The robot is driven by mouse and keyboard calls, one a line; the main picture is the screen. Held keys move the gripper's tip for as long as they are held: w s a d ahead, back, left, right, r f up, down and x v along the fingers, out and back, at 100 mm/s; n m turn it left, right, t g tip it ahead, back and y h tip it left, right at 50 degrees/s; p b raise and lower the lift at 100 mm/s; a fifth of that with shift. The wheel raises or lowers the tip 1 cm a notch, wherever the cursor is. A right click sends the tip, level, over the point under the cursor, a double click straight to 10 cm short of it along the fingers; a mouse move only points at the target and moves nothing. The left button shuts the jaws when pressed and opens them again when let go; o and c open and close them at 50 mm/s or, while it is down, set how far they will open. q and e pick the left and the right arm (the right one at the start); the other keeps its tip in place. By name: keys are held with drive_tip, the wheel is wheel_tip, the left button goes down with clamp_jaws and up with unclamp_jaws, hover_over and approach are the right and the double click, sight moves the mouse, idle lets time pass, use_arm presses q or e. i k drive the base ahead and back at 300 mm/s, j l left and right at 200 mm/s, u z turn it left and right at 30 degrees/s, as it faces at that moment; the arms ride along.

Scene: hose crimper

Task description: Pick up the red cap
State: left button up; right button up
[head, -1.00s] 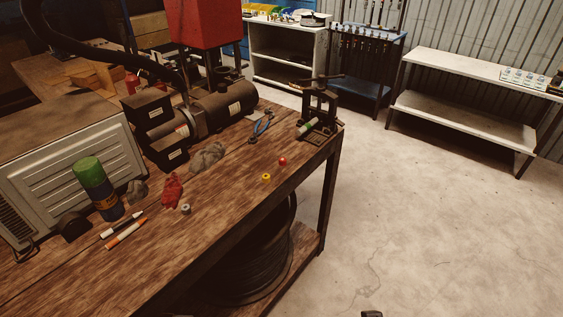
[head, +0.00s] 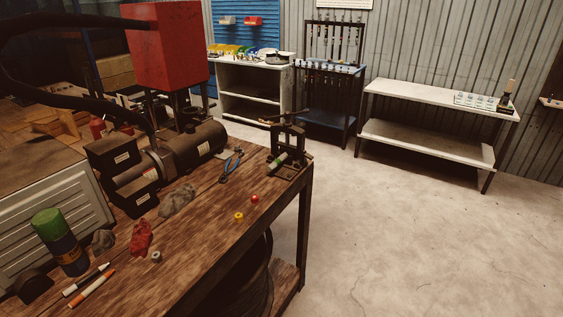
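The small round red cap (head: 255,198) sits on the wooden workbench (head: 205,250), near its front edge toward the right end. A yellow cap (head: 238,217) lies just in front of it and to the left, apart from it. A small grey ring-like piece (head: 156,256) lies farther left. Neither of my grippers shows in the head view.
A black press (head: 288,150) stands at the bench's right corner, behind the red cap. Blue-handled pliers (head: 231,165), a grey rag (head: 177,200), a red crumpled cloth (head: 141,238), markers (head: 90,288) and a green-topped can (head: 60,242) lie or stand along the bench. Open floor (head: 400,240) lies right.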

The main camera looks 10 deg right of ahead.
sight(255, 198)
drive_tip(key=i+l+z, duration=0.25)
drive_tip(key=i, duration=0.3)
drive_tip(key=i+l+z, duration=0.25)
drive_tip(key=i, duration=0.35)
drive_tip(key=j, duration=0.1)
